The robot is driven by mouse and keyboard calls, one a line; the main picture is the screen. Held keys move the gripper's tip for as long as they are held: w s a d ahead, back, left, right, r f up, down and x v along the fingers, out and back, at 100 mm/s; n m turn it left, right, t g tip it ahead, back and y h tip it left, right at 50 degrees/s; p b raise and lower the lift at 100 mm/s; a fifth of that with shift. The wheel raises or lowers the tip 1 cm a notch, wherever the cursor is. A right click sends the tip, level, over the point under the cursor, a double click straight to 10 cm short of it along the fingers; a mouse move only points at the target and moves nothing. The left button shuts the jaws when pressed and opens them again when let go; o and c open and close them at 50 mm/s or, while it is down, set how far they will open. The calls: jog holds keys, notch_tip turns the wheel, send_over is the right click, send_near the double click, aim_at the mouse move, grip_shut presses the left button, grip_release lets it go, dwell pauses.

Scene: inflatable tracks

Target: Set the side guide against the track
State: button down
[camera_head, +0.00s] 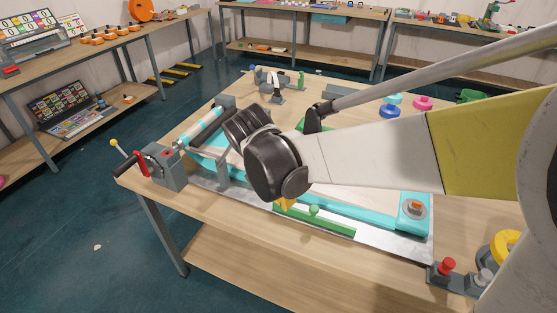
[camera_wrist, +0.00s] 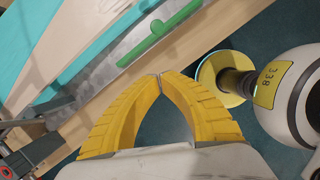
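The side guide is a green bar (camera_head: 335,227) with a round green knob (camera_head: 314,210). It lies along the near edge of the grey metal plate on the table. The track is a teal strip (camera_head: 355,209) behind the guide. In the wrist view, a band of bare metal shows between the green guide (camera_wrist: 178,22) and the teal track (camera_wrist: 104,40), so they are apart there. My gripper has yellow fingers (camera_wrist: 160,76) with their tips together and nothing between them. It is beside the guide, on the near side. My wrist hides part of the track in the head view.
A grey crank unit (camera_head: 165,165) with a red lever stands at the table's left end. Blue and pink rings (camera_head: 392,103) lie on the table behind my arm. A red-knobbed fixture (camera_head: 446,267) is at the near right corner. Other tables stand along the walls.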

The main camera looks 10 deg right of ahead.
aim_at(313, 215)
jog(key=b+x, duration=0.4)
jog(key=x, duration=0.6)
jog(key=shift+f+b, duration=0.2)
jog(key=shift+b, duration=0.2)
jog(key=shift+w+d+f+b, duration=0.1)
jog(key=shift+w+d+b, duration=0.15)
jog(key=shift+d, duration=0.35)
jog(key=shift+w+d+b, duration=0.15)
jog(key=shift+w+d, duration=0.15)
jog(key=shift+d, duration=0.3)
jog(key=shift+w+d, duration=0.35)
jog(key=shift+d, duration=0.25)
jog(key=w+d, duration=0.2)
jog(key=w, duration=0.1)
jog(key=w+d, duration=0.1)
jog(key=w, duration=0.1)
jog(key=shift+d, duration=0.35)
